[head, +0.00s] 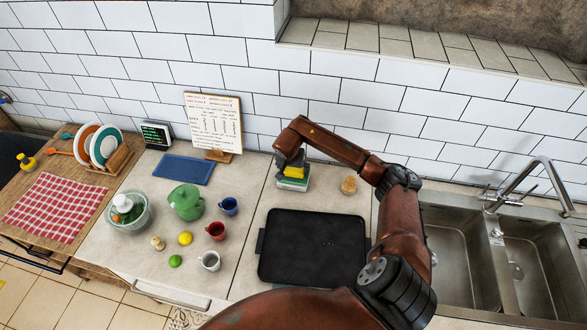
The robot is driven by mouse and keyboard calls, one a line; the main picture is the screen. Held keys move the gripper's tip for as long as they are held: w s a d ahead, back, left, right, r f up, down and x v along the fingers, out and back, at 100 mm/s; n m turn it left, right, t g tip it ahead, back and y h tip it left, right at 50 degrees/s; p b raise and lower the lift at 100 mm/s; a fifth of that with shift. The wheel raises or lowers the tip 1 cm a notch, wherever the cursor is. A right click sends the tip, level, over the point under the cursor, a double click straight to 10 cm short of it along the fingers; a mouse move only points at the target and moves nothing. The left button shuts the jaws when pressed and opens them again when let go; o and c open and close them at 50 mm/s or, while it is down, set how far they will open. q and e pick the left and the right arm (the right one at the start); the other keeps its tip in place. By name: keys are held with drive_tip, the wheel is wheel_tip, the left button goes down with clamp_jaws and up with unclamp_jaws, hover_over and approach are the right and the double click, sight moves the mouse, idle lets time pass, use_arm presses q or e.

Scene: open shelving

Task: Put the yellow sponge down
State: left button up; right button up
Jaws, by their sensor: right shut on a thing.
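My left gripper is not in view.
A black tray (312,245) lies in front of the stack. A small tan object (349,185) stands to its right, and a double sink (455,260) is further right. A recipe board (213,122), blue tray (182,169) and green pot (186,202) are to the left.

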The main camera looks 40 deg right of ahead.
drive_tip(key=shift+f, duration=0.15)
drive_tip(key=o, duration=1.1)
drive_tip(key=b+v, duration=0.1)
drive_tip(key=v, duration=1.1)
